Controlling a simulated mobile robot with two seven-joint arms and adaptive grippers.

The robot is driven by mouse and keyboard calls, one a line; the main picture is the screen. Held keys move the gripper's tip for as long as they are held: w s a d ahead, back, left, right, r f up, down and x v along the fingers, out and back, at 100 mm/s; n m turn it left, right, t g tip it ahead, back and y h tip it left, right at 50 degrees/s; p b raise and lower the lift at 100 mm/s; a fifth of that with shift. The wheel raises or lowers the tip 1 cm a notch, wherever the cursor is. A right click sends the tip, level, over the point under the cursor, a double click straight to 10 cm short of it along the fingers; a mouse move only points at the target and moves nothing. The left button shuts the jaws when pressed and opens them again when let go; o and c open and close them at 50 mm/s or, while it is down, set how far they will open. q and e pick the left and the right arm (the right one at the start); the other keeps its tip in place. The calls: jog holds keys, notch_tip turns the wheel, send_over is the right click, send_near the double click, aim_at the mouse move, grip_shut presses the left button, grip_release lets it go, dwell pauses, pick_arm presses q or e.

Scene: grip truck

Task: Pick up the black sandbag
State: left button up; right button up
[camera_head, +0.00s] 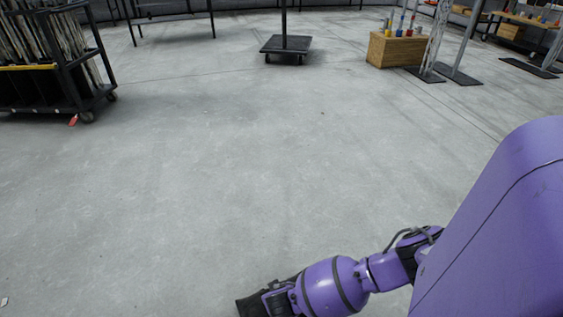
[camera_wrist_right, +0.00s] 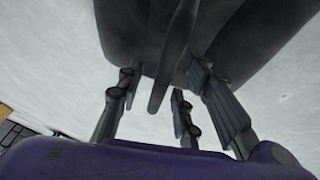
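The black sandbag (camera_head: 246,306) shows only as a dark corner at the bottom edge of the head view, beside my right gripper (camera_head: 277,301). In the right wrist view the sandbag (camera_wrist_right: 150,28) fills the top, dark grey, with a narrow strap-like handle (camera_wrist_right: 168,75) running down its middle. My right gripper (camera_wrist_right: 163,88) has its fingers apart on either side of this handle, with visible gaps. The fingertips are close to the bag; whether they touch it is unclear. I cannot tell if the bag rests on the floor. My left gripper is not in view.
A black wheeled rack (camera_head: 72,75) stands at the left. A wheeled base with a pole (camera_head: 287,45) stands at the back. A wooden crate (camera_head: 393,51) and metal stands are at the back right. The grey concrete floor (camera_head: 220,170) between is clear.

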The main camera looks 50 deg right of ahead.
jog(key=shift+f, duration=0.25)
dwell(0.5)
grip_shut()
jog(key=shift+w+r, duration=0.15)
jog(key=shift+w, duration=0.05)
dwell(0.3)
